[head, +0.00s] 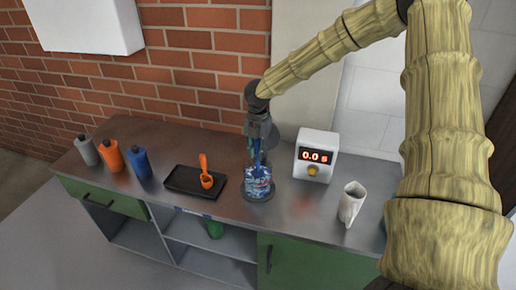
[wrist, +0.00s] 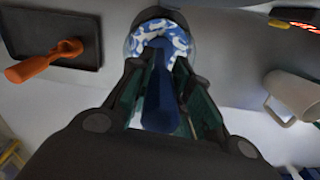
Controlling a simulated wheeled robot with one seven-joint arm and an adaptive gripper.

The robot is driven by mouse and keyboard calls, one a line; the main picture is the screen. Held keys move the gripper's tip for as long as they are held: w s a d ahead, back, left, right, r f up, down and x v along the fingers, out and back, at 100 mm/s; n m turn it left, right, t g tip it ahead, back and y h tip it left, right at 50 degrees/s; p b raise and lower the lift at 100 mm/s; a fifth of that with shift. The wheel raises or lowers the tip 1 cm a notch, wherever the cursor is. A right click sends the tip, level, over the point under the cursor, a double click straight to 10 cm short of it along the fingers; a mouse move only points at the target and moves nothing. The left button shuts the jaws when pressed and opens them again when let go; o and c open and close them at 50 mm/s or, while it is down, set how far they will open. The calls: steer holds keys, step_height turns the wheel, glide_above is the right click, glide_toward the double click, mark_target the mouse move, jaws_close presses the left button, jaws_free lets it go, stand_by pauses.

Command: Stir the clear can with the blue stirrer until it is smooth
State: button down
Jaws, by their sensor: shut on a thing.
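The clear can (head: 257,186) stands on a dark round base on the counter, and swirled blue and white contents show through it. In the wrist view the can (wrist: 161,36) shows the same streaks of blue and white, not one even colour. My gripper (head: 258,145) is above the can, pointing down. It is shut on the blue stirrer (wrist: 160,100), whose lower end reaches into the can's mouth. The tip of the stirrer is hidden in the contents.
A black tray (head: 181,188) with an orange scoop (head: 206,177) lies left of the can. Grey, orange and blue bottles (head: 139,162) stand farther left. A white timer (head: 315,155) reading 0.0 s and a white mug (head: 351,204) stand to the right. A brick wall is behind.

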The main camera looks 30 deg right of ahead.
steer(key=shift+f+b, duration=1)
steer(key=shift+f, duration=1.55)
steer(key=shift+a, duration=0.1)
